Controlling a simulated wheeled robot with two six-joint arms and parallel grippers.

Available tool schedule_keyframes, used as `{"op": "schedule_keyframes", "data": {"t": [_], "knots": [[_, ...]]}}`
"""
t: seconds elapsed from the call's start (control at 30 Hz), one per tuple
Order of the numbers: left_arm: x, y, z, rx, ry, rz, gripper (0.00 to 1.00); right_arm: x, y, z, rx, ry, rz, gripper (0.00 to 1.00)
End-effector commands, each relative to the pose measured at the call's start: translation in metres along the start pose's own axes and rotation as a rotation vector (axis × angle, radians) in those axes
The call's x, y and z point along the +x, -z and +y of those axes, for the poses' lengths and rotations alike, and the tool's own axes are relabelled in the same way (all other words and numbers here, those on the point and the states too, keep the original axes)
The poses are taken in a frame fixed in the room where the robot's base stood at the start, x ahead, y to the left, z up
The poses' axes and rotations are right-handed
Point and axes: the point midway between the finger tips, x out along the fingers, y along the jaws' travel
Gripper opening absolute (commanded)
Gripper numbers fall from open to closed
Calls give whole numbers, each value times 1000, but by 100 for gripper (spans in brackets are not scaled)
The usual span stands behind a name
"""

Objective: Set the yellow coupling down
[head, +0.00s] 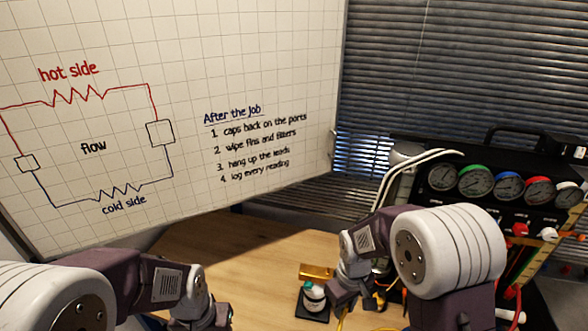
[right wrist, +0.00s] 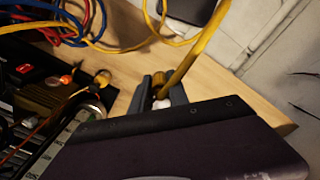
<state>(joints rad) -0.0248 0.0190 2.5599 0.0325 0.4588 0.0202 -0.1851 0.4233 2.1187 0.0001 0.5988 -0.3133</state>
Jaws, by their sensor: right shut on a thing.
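The yellow coupling (right wrist: 159,84) is between the two fingers of my right gripper (right wrist: 160,95) in the right wrist view, and a yellow hose (right wrist: 195,52) runs up from it. The gripper is shut on it. In the head view my right gripper (head: 362,300) hangs low over the wooden table, right of a small bottle; the coupling itself is hard to make out there. I cannot tell whether the coupling touches the table. My left gripper (head: 220,316) shows only in part at the bottom edge of the head view, and its opening is hidden.
The small white bottle (head: 314,296) stands on a dark pad (head: 310,317), with a brass-coloured block (head: 317,272) behind it. A gauge panel (head: 455,152) with several dials stands at the right. Red, blue and yellow hoses (right wrist: 75,22) lie coiled nearby. The table (head: 215,250) is bare left of the bottle.

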Motion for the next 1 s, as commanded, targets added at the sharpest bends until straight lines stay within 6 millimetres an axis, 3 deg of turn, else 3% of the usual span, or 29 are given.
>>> {"op": "schedule_keyframes", "data": {"t": [0.1,0.37,0.6,1.0], "knots": [[26,-3,0,0,0,0,47,26,-7,15,59,0,0,0],[67,-7,-1,0,0,0,47,68,-26,49,310,0,-2,0],[62,-6,-1,0,0,0,47,64,-30,51,496,0,-1,0],[62,-6,-1,0,0,0,47,64,-30,50,475,0,-1,0]]}}
